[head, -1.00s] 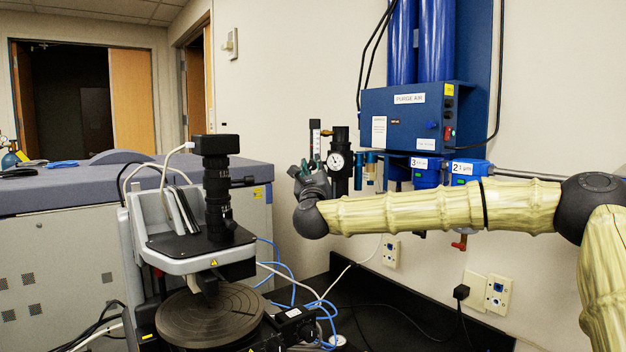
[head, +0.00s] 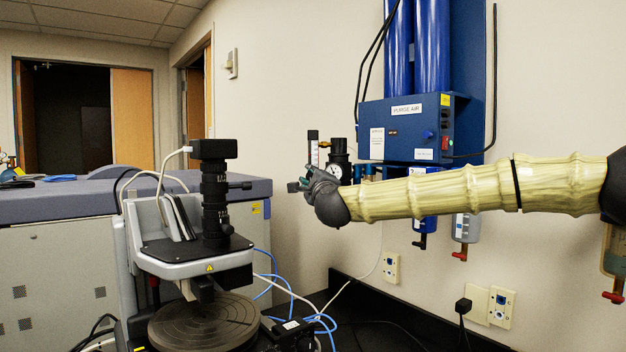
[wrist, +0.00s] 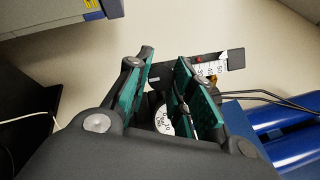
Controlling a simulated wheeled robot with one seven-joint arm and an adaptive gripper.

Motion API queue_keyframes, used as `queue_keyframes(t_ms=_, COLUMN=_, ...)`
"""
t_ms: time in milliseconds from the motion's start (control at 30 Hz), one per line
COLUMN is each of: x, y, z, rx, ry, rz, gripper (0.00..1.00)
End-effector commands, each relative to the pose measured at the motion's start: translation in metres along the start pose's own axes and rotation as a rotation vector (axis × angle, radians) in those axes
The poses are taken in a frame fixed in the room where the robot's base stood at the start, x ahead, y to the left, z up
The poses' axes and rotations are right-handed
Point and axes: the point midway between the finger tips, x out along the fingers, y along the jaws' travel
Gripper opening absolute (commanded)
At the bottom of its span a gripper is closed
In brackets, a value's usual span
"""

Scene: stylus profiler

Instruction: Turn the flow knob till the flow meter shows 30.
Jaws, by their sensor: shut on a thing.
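The flow meter (head: 313,150) is a slim upright tube with a white scale and a black cap, on the wall left of the round gauge. In the wrist view the flow meter (wrist: 210,69) lies slanted, with a red mark near the low-numbered end of its visible scale; the exact reading is too small to tell. My gripper (head: 298,186) is just below the flow meter. In the wrist view my gripper (wrist: 164,62) has its green-padded fingers either side of the meter's dark lower end, shut on the flow knob, which is mostly hidden between them.
A pressure gauge (head: 337,170) sits right beside the meter, close to my wrist. The blue purge air box (head: 405,130) and filters are further right. The stylus profiler (head: 197,250) stands at left.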

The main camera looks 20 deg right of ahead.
Motion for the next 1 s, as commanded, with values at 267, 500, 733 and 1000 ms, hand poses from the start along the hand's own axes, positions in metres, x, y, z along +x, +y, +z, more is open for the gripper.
queue_keyframes(t_ms=267, x=0.0001, y=-0.0036, z=0.0031, rx=-0.04, ry=-0.004, rz=0.012, gripper=0.0)
queue_keyframes(t_ms=500, x=0.0, y=-0.0031, z=0.003, rx=-0.043, ry=-0.004, rz=0.014, gripper=0.0)
queue_keyframes(t_ms=733, x=0.0, y=-0.0025, z=0.0027, rx=-0.042, ry=-0.003, rz=0.014, gripper=0.41)
queue_keyframes(t_ms=1000, x=0.0, y=-0.0008, z=0.0011, rx=-0.042, ry=-0.001, rz=0.016, gripper=0.45)
